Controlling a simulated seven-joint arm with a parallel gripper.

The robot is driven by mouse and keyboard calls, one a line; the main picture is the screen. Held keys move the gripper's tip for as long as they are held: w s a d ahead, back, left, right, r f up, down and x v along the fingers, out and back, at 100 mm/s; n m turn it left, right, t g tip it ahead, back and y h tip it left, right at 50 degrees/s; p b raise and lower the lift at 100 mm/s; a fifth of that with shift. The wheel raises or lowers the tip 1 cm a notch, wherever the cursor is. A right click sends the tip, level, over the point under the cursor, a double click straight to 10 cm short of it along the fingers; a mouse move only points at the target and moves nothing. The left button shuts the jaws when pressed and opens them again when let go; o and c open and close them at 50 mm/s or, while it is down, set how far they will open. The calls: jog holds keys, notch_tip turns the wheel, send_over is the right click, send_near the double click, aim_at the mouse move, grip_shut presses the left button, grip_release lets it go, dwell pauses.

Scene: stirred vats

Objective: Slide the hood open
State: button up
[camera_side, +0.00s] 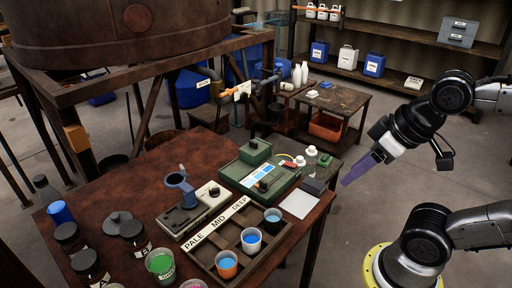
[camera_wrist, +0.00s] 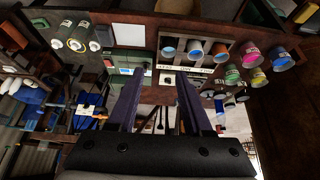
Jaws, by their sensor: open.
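A green instrument (camera_side: 232,172) stands on the rust-brown table, with a blue-and-white panel and a dark knob on top. A smaller green block with a dark knob (camera_side: 255,151) sits at its back edge. I cannot tell for sure which part is the hood, or whether it is open. The instrument also shows in the wrist view (camera_wrist: 121,53), upside down and small, beyond the finger tips. My gripper (camera_side: 350,180) has purple fingers and is in the air right of the table, apart from the instrument. In the wrist view my gripper (camera_wrist: 158,74) is open and empty.
A tray labelled PALE, MID, DEEP (camera_side: 205,252) holds cups in front. A white sheet (camera_side: 299,204) lies at the table's right edge. Dark jars (camera_side: 70,238) stand at left. Air between gripper and table is clear.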

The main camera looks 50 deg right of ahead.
jog(key=shift+c, duration=0.5)
jog(key=w+r+n, duration=0.1)
jog(key=w+r, duration=0.7)
jog(key=r, duration=0.4)
jog(key=w+d+r+g, duration=0.1)
jog(key=w+d+r, duration=0.15)
jog(key=w, duration=0.35)
jog(key=m+g, duration=0.1)
jog(key=g, duration=0.4)
send_over(253, 141)
notch_tip(253, 141, down, 18)
notch_tip(253, 141, down, 13)
jog(key=shift+s, duration=0.1)
